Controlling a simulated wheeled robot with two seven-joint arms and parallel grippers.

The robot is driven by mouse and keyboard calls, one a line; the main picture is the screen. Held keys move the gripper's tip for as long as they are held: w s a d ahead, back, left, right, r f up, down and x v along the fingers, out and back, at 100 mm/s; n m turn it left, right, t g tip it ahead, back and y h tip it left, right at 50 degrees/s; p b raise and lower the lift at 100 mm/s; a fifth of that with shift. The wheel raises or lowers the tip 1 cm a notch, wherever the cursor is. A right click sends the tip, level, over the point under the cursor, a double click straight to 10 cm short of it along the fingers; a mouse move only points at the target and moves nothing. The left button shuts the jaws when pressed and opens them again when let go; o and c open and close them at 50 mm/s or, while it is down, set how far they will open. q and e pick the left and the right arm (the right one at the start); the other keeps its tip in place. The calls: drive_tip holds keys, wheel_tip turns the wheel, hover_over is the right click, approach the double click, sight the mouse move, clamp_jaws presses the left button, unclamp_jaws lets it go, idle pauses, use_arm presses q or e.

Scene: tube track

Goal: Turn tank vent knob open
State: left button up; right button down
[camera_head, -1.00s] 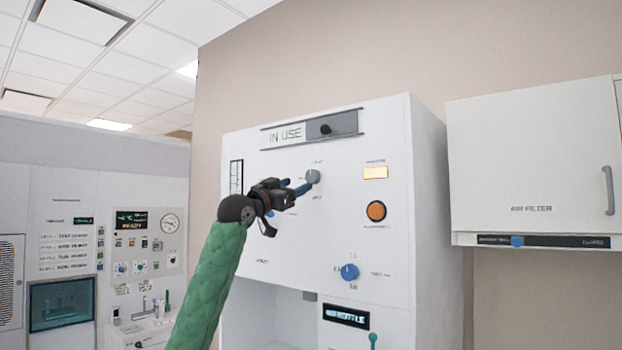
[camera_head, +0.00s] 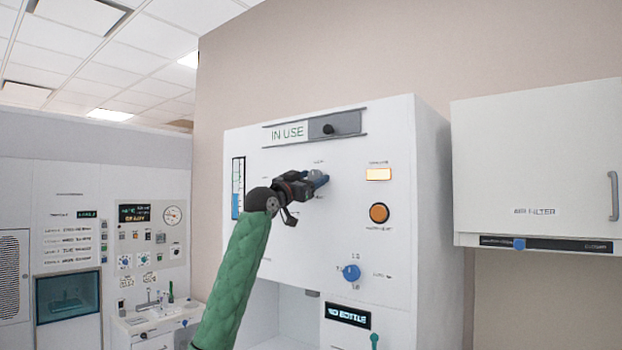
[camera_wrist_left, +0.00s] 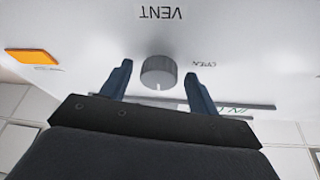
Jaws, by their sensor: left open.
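The grey vent knob (camera_wrist_left: 158,73) is a ridged round knob on the white panel, with VENT and OPEN printed near it in the left wrist view. My left gripper (camera_wrist_left: 159,88) is open, with one blue finger on each side of the knob. Small gaps show between the fingers and the knob. In the head view my left gripper (camera_head: 318,181) is at the upper middle of the white cabinet (camera_head: 330,240) and hides most of the knob. My right gripper is not in view.
An IN USE sign with a slider (camera_head: 328,129) is above the knob. An orange button (camera_head: 379,213), a lit orange lamp (camera_head: 378,174) and a blue knob (camera_head: 351,272) are on the same panel. An AIR FILTER cabinet (camera_head: 535,170) hangs at the right.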

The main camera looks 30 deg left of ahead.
use_arm(q)
drive_tip(key=shift+d, duration=0.15)
drive_tip(key=c, duration=1)
